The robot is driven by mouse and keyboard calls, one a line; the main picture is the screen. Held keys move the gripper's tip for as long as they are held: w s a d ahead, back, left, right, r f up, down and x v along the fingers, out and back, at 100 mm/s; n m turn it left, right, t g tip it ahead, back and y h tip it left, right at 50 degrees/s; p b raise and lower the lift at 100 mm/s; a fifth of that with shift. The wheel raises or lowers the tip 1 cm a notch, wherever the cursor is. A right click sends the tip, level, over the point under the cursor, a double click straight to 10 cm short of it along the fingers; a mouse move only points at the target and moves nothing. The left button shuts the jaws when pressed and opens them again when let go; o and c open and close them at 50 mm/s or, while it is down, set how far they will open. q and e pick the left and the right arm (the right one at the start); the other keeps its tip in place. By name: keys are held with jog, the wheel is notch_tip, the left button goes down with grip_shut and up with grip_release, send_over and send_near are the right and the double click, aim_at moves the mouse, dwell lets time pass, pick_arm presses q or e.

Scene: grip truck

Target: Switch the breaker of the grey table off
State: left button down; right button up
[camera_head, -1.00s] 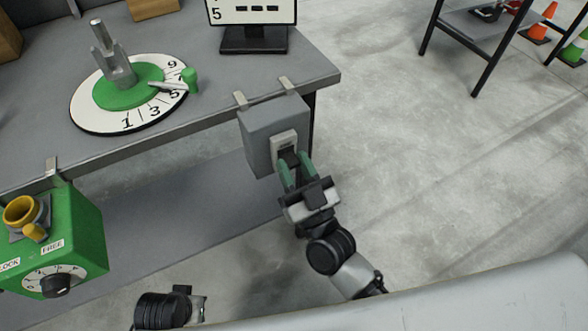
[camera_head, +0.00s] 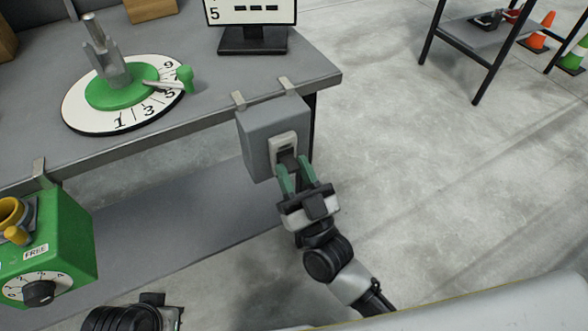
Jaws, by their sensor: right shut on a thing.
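The breaker is a grey box (camera_head: 256,140) hung by two hooks on the front edge of the grey table (camera_head: 215,105), near its right corner. Its pale switch plate (camera_head: 282,146) faces me, with a dark lever (camera_head: 288,162) in it. My right gripper (camera_head: 296,170) has its green fingers at the plate, shut on the lever. The fingertips partly hide the lever, and I cannot read its position clearly. My left arm shows only as a dark part at the bottom; its fingers are not in view.
A green box (camera_head: 60,245) with a dial and yellow part hangs on the table edge at left. A numbered dial with a green centre (camera_head: 122,95) lies on the table. A small screen (camera_head: 252,38) stands behind. Open floor lies to the right, with a dark-legged table (camera_head: 480,40) beyond.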

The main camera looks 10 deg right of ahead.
jog(key=o, duration=0.9)
jog(key=v, duration=1.1)
